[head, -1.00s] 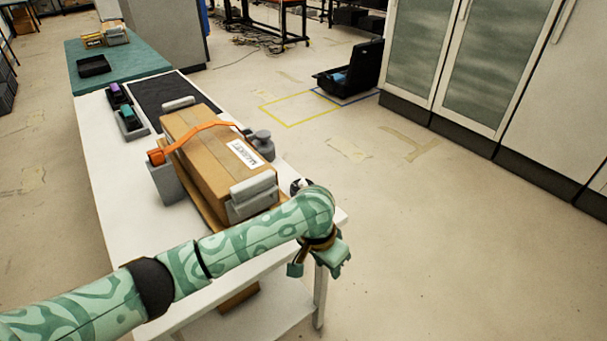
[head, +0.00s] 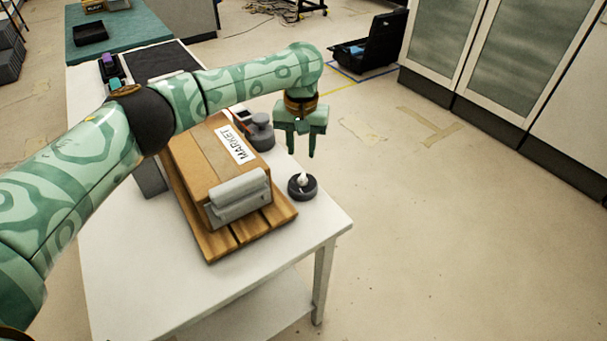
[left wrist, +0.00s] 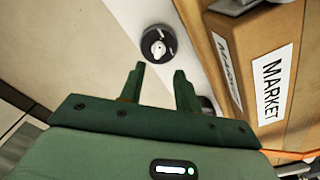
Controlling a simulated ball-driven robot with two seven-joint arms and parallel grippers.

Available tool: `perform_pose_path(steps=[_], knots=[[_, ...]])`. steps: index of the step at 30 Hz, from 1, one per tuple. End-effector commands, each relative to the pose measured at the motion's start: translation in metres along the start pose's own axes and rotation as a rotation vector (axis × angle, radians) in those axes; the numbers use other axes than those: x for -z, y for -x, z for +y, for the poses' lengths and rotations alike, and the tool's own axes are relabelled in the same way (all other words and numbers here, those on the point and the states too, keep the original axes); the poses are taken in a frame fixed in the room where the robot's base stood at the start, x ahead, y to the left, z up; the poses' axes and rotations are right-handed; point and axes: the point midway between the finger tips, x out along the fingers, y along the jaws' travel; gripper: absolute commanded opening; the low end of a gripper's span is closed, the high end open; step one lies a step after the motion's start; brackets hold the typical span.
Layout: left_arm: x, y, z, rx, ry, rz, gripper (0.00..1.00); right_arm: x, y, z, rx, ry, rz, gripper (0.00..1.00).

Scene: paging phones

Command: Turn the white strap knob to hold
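The white knob (head: 301,178) sits on a round black base near the right edge of the white table, beside the wooden pallet. In the left wrist view the white knob (left wrist: 158,46) is in full sight, just beyond the fingertips. My left gripper (head: 303,150) points down above and behind the knob in the head view, apart from it. Its fingers, also seen in the left wrist view (left wrist: 160,74), are spread with nothing between them. The orange strap (left wrist: 296,155) shows at the lower right of the wrist view; my arm hides it in the head view. My right gripper is out of view.
The brown MARKET box (head: 205,165) lies on the wooden pallet (head: 272,222) with a grey corner guard (head: 238,196). A dark grey device (head: 260,132) stands beside the box near my gripper. The floor right of the table is clear.

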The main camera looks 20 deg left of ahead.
Motion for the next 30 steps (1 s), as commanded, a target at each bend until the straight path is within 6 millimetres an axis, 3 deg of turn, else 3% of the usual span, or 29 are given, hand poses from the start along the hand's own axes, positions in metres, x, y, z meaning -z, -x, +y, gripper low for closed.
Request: perform_pose_path(steps=[1, 3, 9, 15, 23, 27, 30], knots=[[0.001, -0.024, 0.0, 0.003, 0.0, -0.008, 0.33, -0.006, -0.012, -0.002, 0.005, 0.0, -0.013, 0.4], [0.001, -0.041, 0.0, 0.002, 0.001, -0.009, 0.33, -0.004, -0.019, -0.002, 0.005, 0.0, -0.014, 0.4], [0.002, -0.074, 0.001, 0.001, -0.001, -0.006, 0.33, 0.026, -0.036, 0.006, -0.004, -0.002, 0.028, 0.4], [0.001, -0.086, 0.001, 0.0, -0.001, -0.003, 0.33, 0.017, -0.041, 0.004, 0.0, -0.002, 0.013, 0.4], [0.001, -0.085, 0.001, 0.0, -0.001, -0.001, 0.33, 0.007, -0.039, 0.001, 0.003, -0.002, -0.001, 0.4], [0.001, -0.085, 0.001, 0.0, -0.001, -0.001, 0.0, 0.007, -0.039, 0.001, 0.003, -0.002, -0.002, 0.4], [0.001, -0.085, 0.001, 0.0, -0.001, -0.001, 0.0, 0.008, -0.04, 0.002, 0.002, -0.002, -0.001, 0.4]])
